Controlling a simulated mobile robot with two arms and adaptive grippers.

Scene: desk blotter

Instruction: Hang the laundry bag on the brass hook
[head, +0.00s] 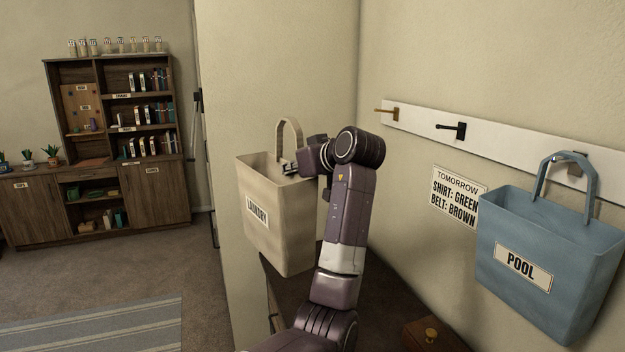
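The beige laundry bag (275,225), with a LAUNDRY label and an upright loop handle, is in the air left of the wall corner. My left gripper (289,167) is at the bag's top rim by the handle and appears shut on it; the arm's wrist partly hides the fingers. The brass hook (386,111) is at the left end of a white wall rail (415,122), empty, to the right of the bag and higher than its rim. My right gripper is not in view.
A black hook (452,131) on the rail is empty. A blue POOL bag (540,255) hangs at the right end. A sign (457,197) is on the wall below the rail. A dark surface with a brown box (432,335) lies below. A shelf unit (115,150) stands far left.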

